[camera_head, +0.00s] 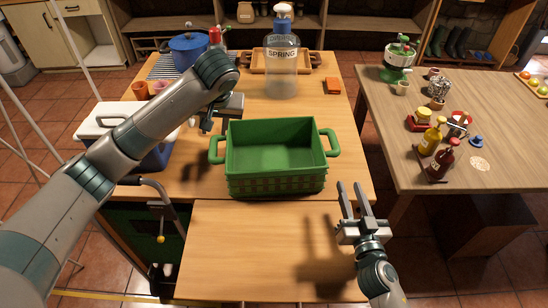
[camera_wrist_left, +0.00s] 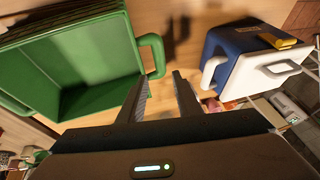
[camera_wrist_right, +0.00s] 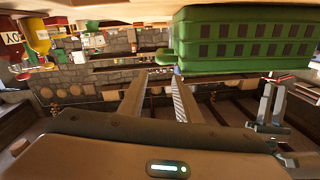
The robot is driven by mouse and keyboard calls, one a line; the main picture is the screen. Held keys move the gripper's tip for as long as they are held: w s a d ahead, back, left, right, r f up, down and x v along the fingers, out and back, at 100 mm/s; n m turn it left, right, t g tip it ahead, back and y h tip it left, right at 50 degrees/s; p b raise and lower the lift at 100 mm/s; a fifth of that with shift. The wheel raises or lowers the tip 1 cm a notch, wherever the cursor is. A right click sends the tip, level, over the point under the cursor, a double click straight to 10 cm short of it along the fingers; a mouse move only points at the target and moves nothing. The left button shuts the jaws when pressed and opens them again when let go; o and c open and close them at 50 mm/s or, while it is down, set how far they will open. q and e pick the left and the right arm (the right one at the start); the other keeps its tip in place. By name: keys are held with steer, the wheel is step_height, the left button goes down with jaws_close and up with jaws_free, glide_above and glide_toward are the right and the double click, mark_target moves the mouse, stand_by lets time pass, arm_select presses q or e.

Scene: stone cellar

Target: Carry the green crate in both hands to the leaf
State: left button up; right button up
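The green crate (camera_head: 275,185) stands upright and looks empty on the wooden table, just behind the seam of the leaf (camera_head: 240,255). It has a handle on each side. My left gripper (camera_head: 213,122) is open above and beside the crate's left handle (camera_head: 216,149). In the left wrist view the handle (camera_wrist_left: 153,55) lies just beyond the open fingertips (camera_wrist_left: 160,82), not between them. My right gripper (camera_head: 355,195) is open, in front of and below the right handle (camera_head: 330,142). In the right wrist view the crate (camera_wrist_right: 240,45) is ahead of the empty fingers (camera_wrist_right: 158,82).
A blue and white cooler (camera_head: 130,125) stands left of the crate. A Spring water bottle (camera_head: 281,65), a wooden tray (camera_head: 262,68), a blue pot (camera_head: 188,48) and an orange block (camera_head: 332,86) are behind. The leaf's top is clear. A second table (camera_head: 430,110) with bottles stands right.

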mark_target(338, 153)
arm_select(q)
steer(key=shift+w+f, duration=0.15)
steer(key=shift+f, duration=0.1)
arm_select(e)
steer(key=shift+w, duration=0.25)
